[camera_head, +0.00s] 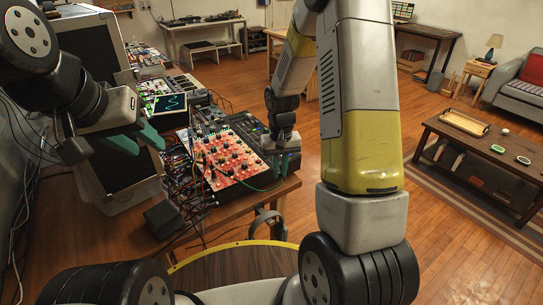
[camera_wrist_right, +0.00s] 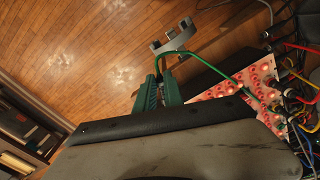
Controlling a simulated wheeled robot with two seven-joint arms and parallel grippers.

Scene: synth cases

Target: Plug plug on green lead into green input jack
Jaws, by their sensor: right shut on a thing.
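The panel with red knobs (camera_head: 228,158) lies on the workbench, with many coloured leads at its left side. A green lead (camera_head: 258,188) loops from the panel's lower part towards my right gripper (camera_head: 285,165), which is over the bench's right end. In the right wrist view my right gripper (camera_wrist_right: 158,88) is shut, and the green lead (camera_wrist_right: 208,60) comes out at its fingertips. The plug itself is hidden between the fingers. The panel (camera_wrist_right: 262,80) lies to the right there, apart from the fingers. I cannot make out the green input jack. My left gripper (camera_head: 137,142) is open and empty, left of the panel.
A small screen with a trace (camera_head: 170,103) stands behind the panel. A black box (camera_head: 164,219) sits at the bench's near left corner. A grey curved fitting (camera_head: 268,222) hangs at the bench's front edge. A low table (camera_head: 480,155) stands far right, with open floor between.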

